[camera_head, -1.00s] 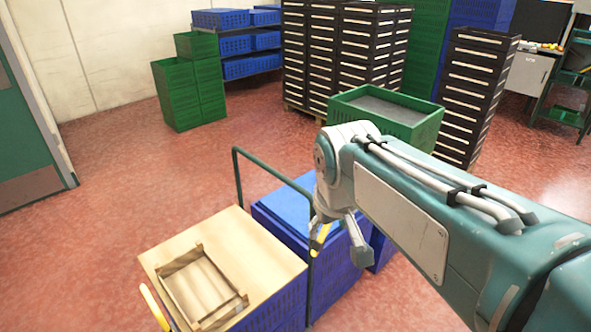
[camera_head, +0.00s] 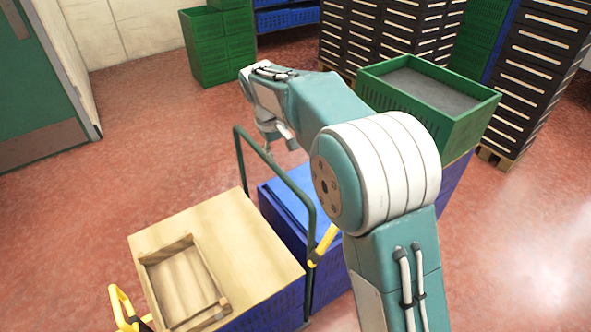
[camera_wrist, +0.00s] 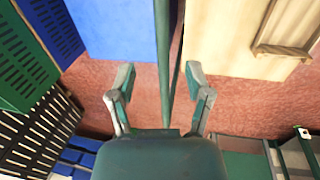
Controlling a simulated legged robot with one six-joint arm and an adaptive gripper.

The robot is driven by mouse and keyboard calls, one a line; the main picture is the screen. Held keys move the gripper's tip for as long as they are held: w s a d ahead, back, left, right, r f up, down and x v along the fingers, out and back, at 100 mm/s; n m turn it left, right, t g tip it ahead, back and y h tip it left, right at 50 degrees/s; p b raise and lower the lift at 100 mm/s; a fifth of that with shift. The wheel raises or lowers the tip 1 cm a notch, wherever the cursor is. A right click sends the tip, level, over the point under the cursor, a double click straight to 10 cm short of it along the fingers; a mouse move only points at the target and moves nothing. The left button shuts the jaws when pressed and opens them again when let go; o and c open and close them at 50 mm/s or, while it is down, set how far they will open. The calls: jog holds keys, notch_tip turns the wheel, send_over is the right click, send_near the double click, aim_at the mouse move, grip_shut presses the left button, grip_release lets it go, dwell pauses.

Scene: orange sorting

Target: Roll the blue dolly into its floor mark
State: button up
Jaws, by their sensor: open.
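The blue dolly (camera_head: 290,205) stands in the lower middle of the head view, a blue box with a dark green tubular push handle (camera_head: 279,172) rising at its left side. I see no contact. The blue top (camera_wrist: 112,30) lies left of the bar there. No floor mark is visible.
A wood-topped blue box (camera_head: 235,240) with a wooden frame (camera_head: 222,303) stands beside the handle. A green crate (camera_head: 378,92) sits behind the dolly. Dark drawer stacks (camera_head: 385,35) and green crates (camera_head: 215,45) line the back. Red floor (camera_head: 140,160) is clear at left.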

aim_at(288, 179)
jog(key=f, duration=0.3)
jog(key=d+f, duration=0.1)
jog(key=f, duration=0.2)
jog(key=w+f, duration=0.1)
jog(key=f, duration=0.3)
jog(key=shift+d, duration=0.4)
jog(key=shift+f, duration=0.15)
jog(key=shift+a+f, duration=0.1)
jog(key=shift+a, duration=0.25)
jog(key=shift+d, duration=0.2)
grip_shut()
